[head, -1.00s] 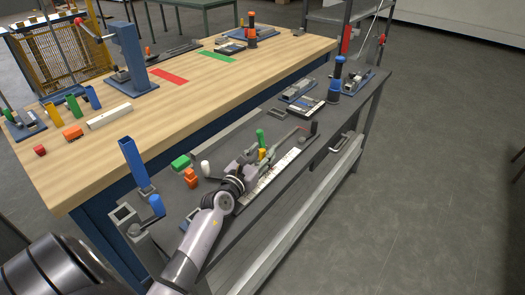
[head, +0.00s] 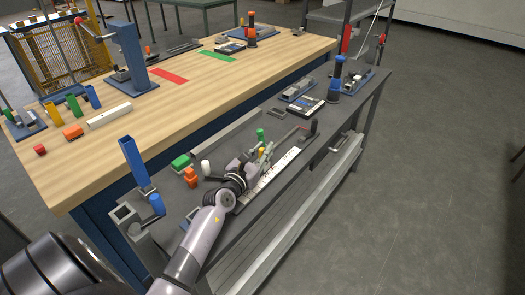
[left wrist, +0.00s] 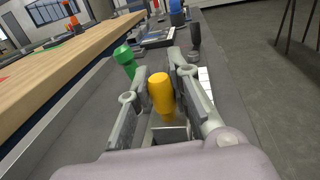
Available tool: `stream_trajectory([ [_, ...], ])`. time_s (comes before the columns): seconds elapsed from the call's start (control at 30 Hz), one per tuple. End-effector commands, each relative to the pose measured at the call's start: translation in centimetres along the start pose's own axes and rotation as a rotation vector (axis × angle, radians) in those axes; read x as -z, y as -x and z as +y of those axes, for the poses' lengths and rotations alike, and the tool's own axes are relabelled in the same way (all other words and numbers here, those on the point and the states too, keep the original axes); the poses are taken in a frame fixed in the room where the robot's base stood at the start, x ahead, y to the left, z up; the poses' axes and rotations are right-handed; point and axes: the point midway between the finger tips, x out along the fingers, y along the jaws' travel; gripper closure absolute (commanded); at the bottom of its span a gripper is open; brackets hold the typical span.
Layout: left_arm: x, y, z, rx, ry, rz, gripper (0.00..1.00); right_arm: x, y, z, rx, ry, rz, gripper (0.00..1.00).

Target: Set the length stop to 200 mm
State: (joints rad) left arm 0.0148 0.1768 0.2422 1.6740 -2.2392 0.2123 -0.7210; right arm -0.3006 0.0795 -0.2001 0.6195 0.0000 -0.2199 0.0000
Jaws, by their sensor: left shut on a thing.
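The length stop's scale (head: 284,163) is a white marked strip on the grey bench, partly hidden by my left arm. A yellow knob (left wrist: 162,92) stands upright on a small grey block in the left wrist view. My left gripper (head: 264,153) is shut on the yellow knob, with one finger on each side of it. A green knob (left wrist: 125,58) stands just left of the fingers; it also shows in the head view (head: 260,135). A dark post (head: 314,127) stands at the far end of the scale. The scale's figures are too small to read. My right gripper is not in view.
Green (head: 181,161) and orange (head: 190,177) pieces and a white knob (head: 205,167) stand left of my gripper. A blue-topped post (head: 337,74) stands farther along the bench. The wooden table (head: 125,120) borders it at left.

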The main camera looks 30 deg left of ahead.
Motion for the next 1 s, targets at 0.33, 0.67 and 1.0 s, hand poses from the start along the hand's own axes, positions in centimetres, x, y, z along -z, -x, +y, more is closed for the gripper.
stream_trajectory([
  [0.33, 0.0, 0.0, 0.0, -0.001, -0.001, 0.000, 1.00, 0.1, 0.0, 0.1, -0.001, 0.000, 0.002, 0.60],
  [0.67, -0.1, -1.9, -0.3, -0.001, 0.000, -0.002, 1.00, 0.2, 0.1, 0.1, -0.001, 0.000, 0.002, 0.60],
  [1.0, 0.0, -3.7, -0.5, -0.001, -0.002, -0.001, 1.00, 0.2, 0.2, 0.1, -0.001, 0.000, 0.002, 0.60],
])
